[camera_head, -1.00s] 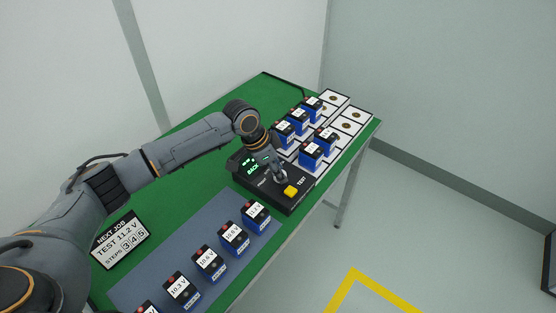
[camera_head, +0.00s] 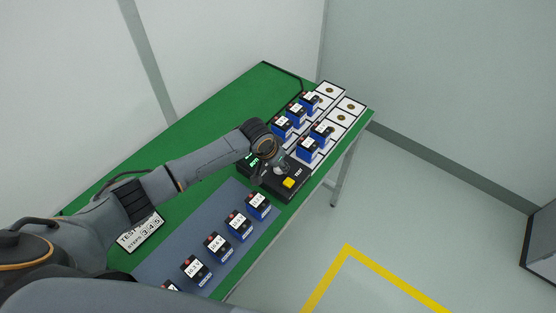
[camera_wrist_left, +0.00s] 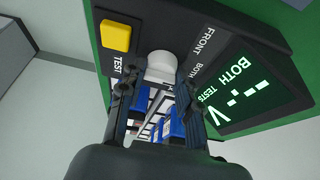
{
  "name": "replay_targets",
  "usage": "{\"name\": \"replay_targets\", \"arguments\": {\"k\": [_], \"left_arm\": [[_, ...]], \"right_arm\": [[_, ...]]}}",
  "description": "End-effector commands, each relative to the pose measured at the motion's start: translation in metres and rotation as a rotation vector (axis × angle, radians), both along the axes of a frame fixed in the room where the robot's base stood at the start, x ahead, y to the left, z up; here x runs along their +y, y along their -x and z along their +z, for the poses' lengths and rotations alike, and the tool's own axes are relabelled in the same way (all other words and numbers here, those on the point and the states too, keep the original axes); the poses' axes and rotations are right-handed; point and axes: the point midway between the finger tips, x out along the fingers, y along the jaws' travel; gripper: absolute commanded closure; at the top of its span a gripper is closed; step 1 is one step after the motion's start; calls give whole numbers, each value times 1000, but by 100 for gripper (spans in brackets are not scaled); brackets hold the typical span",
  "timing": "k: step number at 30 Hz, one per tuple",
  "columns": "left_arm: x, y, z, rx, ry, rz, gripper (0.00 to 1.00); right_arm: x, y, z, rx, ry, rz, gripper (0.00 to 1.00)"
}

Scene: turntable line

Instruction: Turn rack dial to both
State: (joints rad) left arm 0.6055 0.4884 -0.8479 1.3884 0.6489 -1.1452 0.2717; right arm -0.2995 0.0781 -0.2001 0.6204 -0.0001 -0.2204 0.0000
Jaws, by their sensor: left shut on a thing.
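The black tester box (camera_head: 270,185) stands on the green table with a yellow button (camera_head: 289,183) marked TEST. The rack dial is a pale round knob (camera_wrist_left: 161,66) between the yellow button (camera_wrist_left: 116,36) and the printed FRONT and BOTH labels in the left wrist view. My left gripper (camera_wrist_left: 158,82) has a finger on each side of the knob and is shut on it. The green-lit display (camera_wrist_left: 240,88) reads BOTH, with dashes and a V. In the head view my left gripper (camera_head: 282,168) is over the box and largely covers the dial. My right gripper is not in view.
Blue batteries (camera_head: 309,148) stand in white racks (camera_head: 343,118) behind the box. More labelled batteries (camera_head: 238,223) stand on a grey mat (camera_head: 185,245) in front. A job card (camera_head: 140,232) is partly covered by my left arm.

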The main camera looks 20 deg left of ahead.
Motion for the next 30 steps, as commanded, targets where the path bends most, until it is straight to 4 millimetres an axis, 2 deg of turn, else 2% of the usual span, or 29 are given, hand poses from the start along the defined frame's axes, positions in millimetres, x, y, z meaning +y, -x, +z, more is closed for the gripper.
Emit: {"name": "replay_targets", "arguments": {"k": [12,13,16,26,30], "left_arm": [[0,0,0,0,0,8,98],[0,0,0,0,0,8,64],[0,0,0,0,0,8,44],[0,0,1,-1,0,7,43],[2,4,12,-1,0,8,43]], "right_arm": [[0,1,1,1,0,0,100],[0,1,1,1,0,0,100],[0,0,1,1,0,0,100],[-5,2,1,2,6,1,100],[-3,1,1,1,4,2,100]]}}
